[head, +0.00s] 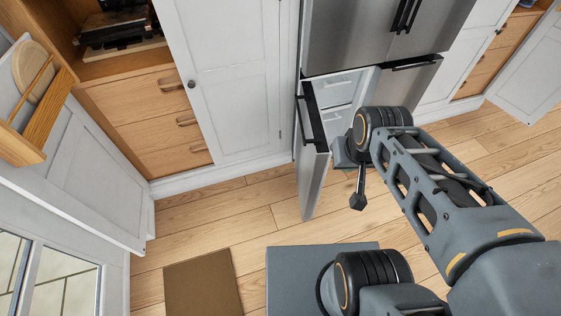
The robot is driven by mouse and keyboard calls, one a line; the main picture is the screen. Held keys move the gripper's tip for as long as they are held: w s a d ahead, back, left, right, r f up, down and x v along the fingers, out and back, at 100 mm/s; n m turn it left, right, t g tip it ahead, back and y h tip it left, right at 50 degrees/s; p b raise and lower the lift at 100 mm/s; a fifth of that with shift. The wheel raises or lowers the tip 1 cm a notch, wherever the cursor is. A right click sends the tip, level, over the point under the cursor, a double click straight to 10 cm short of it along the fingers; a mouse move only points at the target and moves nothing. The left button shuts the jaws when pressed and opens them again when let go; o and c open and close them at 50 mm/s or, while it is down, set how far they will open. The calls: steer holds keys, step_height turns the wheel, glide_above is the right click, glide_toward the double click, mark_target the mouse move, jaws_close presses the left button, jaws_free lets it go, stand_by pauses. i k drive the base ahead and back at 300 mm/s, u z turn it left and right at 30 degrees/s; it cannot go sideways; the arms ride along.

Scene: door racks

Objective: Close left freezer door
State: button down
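The left freezer door (312,185) stands open below the steel fridge, swung out toward me from its left side. Its black handle (304,122) is on its left, outer side. The open freezer compartment (338,92) shows white shelves or drawers inside. My gripper (358,198) is just right of the door, on its inner side, with a dark finger pointing down. No contact with the door can be made out. The wrist hides part of the compartment, and I cannot tell whether the fingers are open or shut.
The right freezer door (405,88) is closed. A white cabinet (228,75) and wooden drawers (150,108) stand to the left. An open white cabinet door (75,165) with a wooden rack (35,110) is at far left. A brown mat (203,285) lies on the wooden floor, which is clear left of the freezer door.

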mark_target(313, 153)
steer(key=u, duration=0.05)
steer(key=i, duration=0.45)
steer(key=k, duration=0.5)
steer(key=u, duration=0.85)
steer(key=i, duration=0.5)
steer(key=z, duration=0.9)
